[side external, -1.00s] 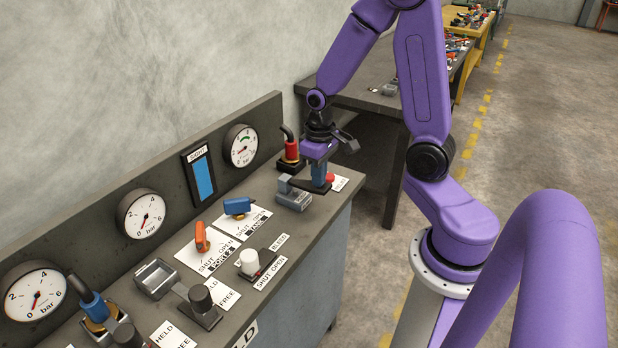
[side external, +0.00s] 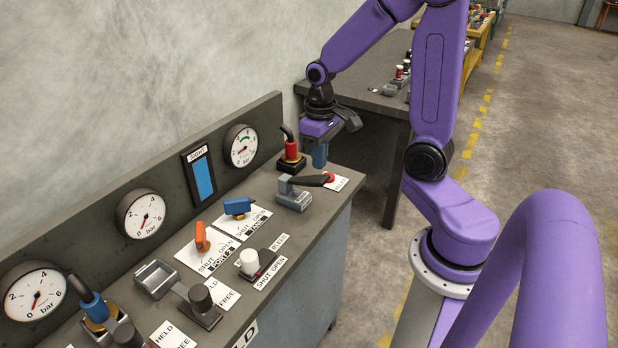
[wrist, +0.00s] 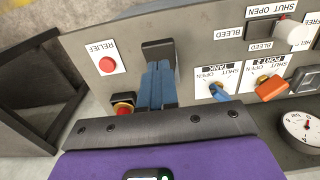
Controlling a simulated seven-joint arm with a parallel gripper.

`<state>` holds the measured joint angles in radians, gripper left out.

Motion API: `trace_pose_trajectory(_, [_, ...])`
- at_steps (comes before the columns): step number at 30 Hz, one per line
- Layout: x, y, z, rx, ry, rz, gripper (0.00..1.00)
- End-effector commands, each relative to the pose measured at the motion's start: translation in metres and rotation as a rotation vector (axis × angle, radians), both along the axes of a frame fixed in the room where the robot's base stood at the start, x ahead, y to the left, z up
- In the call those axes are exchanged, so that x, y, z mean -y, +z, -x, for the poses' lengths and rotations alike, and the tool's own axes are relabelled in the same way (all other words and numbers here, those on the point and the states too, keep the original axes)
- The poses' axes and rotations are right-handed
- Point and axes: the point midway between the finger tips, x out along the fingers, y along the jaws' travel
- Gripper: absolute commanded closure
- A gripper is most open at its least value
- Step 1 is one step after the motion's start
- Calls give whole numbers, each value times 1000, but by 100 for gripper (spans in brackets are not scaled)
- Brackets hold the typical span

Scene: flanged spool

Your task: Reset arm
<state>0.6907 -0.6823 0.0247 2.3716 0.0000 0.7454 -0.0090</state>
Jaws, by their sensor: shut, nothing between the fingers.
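My gripper (side external: 319,158) is shut and empty. Its blue fingers (wrist: 157,86) point down, above the far right end of the bench, apart from the things there. Below it and to its left is a grey block (side external: 293,198) with a black lever (side external: 308,181). The lever points right, towards a red button (side external: 328,177) on a white label. In the wrist view the red button (wrist: 107,64) shows beside the word RELIEF, and my fingers hide part of the lever block (wrist: 158,48).
A red-collared plug (side external: 291,150) stands behind the lever, close to my gripper. An orange handle (side external: 201,237), a blue handle (side external: 238,206) and a white knob (side external: 249,262) stand on the bench. Gauges (side external: 241,146) line the back panel. A second table (side external: 365,98) is behind.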

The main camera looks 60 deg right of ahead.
Motion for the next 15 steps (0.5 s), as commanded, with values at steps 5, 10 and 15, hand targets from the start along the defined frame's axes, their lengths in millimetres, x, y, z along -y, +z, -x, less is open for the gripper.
trace_pose_trajectory(5, [-1, 0, 1, 0, 7, 0, 100])
trace_pose_trajectory(10, [-21, 5, 7, 4, 99, 0, 100])
trace_pose_trajectory(15, [-57, 12, 27, 11, 280, -2, 100])
